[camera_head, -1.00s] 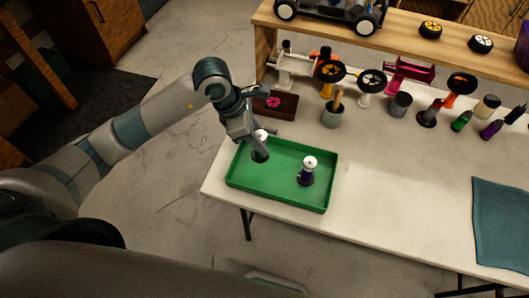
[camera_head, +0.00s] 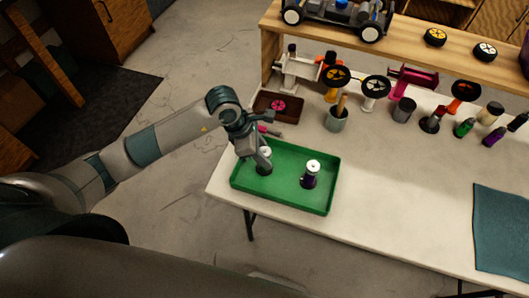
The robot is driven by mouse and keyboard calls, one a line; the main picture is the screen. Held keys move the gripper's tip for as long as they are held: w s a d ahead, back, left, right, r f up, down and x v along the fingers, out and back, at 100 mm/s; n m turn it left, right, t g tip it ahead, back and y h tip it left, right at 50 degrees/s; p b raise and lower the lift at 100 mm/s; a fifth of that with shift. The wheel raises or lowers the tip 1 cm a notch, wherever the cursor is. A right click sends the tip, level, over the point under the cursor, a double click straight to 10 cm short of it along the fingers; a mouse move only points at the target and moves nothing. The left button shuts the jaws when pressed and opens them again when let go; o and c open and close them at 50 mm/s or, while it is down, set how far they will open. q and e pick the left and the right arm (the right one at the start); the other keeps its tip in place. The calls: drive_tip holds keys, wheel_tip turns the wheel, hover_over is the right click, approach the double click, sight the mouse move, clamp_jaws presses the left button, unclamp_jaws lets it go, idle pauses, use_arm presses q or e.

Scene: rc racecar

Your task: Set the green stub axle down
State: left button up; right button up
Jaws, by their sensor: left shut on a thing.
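My left gripper (camera_head: 262,160) is over the left part of the green tray (camera_head: 318,207), shut on a stub axle (camera_head: 264,169) with a white top and a dark body. I take this to be the green stub axle; its colour is hard to tell against the tray, and the fingers hide part of it. It stands about upright, low in the tray. I cannot tell whether its base touches the tray floor. A purple stub axle (camera_head: 310,181) with a white top stands upright in the tray's right part, apart from the gripper. My right gripper is not in view.
Behind the tray are a brown box (camera_head: 290,115) with a pink wheel and a grey cup (camera_head: 336,122). Several stands, wheels and bottles line the table's back. A shelf with a car (camera_head: 335,17) stands behind. The table right of the tray is clear up to a teal cloth (camera_head: 503,230).

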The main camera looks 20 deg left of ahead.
use_arm(q)
drive_tip(key=shift+f, duration=0.1)
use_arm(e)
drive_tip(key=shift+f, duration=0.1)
use_arm(q)
drive_tip(key=o, duration=1.1)
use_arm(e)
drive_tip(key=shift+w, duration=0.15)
use_arm(q)
drive_tip(key=shift+r, duration=0.2)
drive_tip(key=shift+a+r, duration=0.2)
drive_tip(key=b+v, duration=0.2)
drive_tip(key=v, duration=0.9)
drive_tip(key=shift+r+b, duration=0.2)
drive_tip(key=shift+b, duration=0.1)
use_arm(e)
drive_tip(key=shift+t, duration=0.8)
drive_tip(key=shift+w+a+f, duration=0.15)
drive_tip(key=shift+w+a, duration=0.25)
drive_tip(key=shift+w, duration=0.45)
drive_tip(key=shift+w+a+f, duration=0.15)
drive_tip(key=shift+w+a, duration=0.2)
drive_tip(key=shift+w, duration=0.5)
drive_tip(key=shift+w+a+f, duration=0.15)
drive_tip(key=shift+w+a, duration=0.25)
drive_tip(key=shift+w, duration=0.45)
